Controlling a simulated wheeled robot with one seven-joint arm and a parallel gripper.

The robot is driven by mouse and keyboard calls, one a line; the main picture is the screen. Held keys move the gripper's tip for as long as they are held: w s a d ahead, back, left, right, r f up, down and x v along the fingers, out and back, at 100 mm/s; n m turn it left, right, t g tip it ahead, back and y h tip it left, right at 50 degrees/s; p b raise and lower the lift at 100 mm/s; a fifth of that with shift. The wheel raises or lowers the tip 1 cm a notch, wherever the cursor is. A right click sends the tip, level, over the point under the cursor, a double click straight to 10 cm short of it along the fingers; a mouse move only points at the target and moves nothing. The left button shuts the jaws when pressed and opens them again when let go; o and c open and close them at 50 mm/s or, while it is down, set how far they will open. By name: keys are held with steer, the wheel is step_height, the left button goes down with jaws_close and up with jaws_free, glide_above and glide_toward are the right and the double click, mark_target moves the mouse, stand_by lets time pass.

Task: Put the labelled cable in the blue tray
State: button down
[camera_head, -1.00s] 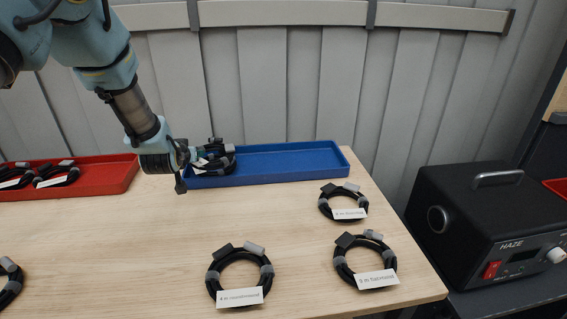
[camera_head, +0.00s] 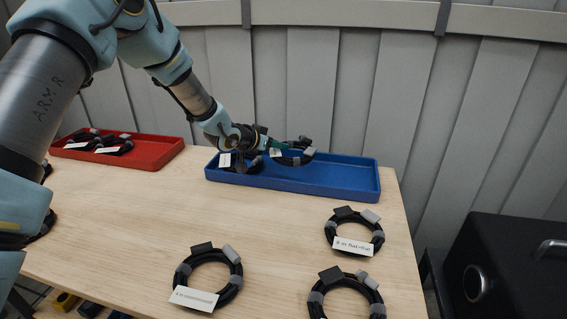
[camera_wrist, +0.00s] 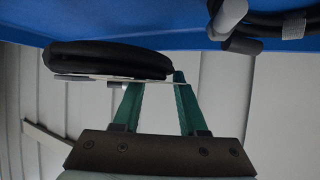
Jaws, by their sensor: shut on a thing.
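My gripper (camera_head: 272,146) is shut on a coiled black cable (camera_head: 297,153) with a white label, held over the left half of the blue tray (camera_head: 340,190). In the wrist view my green fingers (camera_wrist: 155,88) grip at the white label, and the held cable (camera_wrist: 110,58) shows as a dark coil beside them. I cannot read its label. Another coiled cable with a white label (camera_head: 240,164) lies in the tray's left end, partly hidden by my gripper. The blue tray (camera_wrist: 130,22) fills the top of the wrist view, with part of another cable (camera_wrist: 262,27) there.
Several labelled coiled cables lie on the wooden table, at the front (camera_head: 209,279), front right (camera_head: 346,294) and right (camera_head: 355,233). A red tray (camera_head: 150,157) with cables stands at the left. A black machine (camera_head: 510,260) is at the right. The tray's right half is clear.

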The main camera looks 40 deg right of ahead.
mark_target(277, 169)
steer(key=shift+f+p, duration=0.5)
steer(key=shift+f, duration=2.25)
steer(key=shift+f, duration=0.2)
steer(key=shift+c, duration=2.2)
jaws_free()
steer(key=shift+a+r, duration=0.1)
steer(key=shift+r, duration=0.15)
steer(key=b+v, duration=0.2)
steer(key=v, duration=0.9)
steer(key=shift+s+a+r, duration=0.1)
steer(key=shift+s+a, duration=0.05)
steer(key=shift+a, duration=0.2)
